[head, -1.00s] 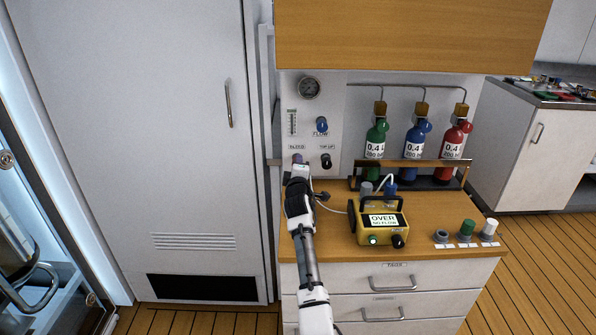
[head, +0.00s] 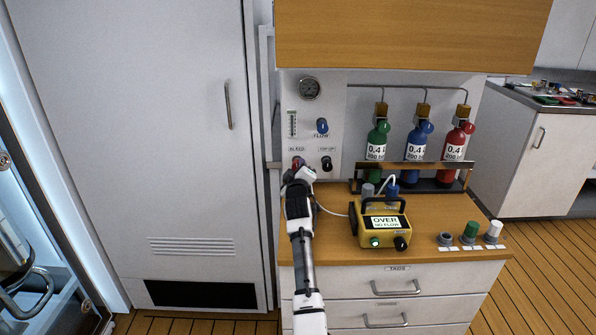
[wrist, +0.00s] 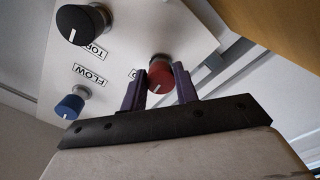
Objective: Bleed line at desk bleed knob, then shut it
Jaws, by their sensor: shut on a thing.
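The red bleed knob (head: 297,161) sits low on the left of the white panel, under the BLEED label. In the wrist view the same red knob (wrist: 160,74) is between the two purple fingers of my gripper (wrist: 158,82). The gripper is shut on the knob's sides, and a white pointer line shows on its near edge. In the head view my gripper (head: 299,172) reaches up to the panel from below and partly covers the knob. The yellow meter (head: 382,224) on the desk reads OVER, NO FLOW. A round gauge (head: 309,89) is at the panel's top; its needle is too small to read.
The blue flow knob (head: 322,126) and black top-up knob (head: 327,163) are close to the right of my gripper. Green, blue and red bottles (head: 417,141) stand in a rack behind the meter. A wooden cabinet (head: 410,35) overhangs the panel. Small caps stand at the desk's right.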

